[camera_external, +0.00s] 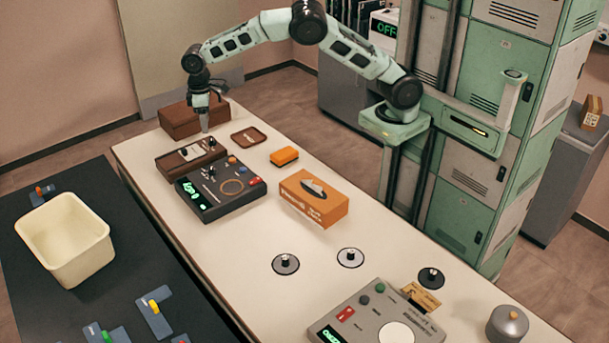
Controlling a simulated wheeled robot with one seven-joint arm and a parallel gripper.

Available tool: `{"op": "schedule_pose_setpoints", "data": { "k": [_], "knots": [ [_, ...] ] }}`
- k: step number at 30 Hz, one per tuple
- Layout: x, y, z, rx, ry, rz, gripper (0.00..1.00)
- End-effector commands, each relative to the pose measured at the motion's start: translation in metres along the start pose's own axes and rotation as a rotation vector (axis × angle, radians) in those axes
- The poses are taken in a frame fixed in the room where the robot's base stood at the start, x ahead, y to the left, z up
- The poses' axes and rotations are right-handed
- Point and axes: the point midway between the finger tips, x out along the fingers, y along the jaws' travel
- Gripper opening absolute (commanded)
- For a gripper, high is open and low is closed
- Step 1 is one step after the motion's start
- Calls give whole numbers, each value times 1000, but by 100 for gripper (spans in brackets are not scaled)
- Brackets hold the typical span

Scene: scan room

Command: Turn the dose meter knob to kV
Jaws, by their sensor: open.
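My gripper (204,124) points down at the far left end of the white table, just behind a brown instrument box (176,162). The box has a pale face panel and small black knobs, and may be the dose meter; its label cannot be read. My gripper is open, with nothing seen between its fingers. In front of the box is a dark console (222,205) with a green lit display, small knobs and a ring mark. I cannot tell the knob's setting or whether the fingertips touch anything.
A brown box (183,122) and a shallow brown tray (248,137) are near my gripper. An orange block (284,156) and an orange tissue box (315,200) stand to the right. Round dials (285,264) and a grey console (370,318) are nearer the front.

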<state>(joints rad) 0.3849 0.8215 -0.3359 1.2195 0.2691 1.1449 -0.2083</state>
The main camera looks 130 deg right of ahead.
Motion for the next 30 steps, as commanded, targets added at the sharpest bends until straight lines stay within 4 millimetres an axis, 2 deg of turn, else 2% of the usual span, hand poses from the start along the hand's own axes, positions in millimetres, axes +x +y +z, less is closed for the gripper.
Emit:
{"op": "schedule_pose_setpoints", "data": {
  "k": [5,21,24,30],
  "knots": [
    [16,2,-1,1,-3,2,53],
    [125,1,0,0,-3,2,53],
    [143,1,0,0,-3,1,53],
    [166,1,-1,-1,1,1,53]
  ]
}}
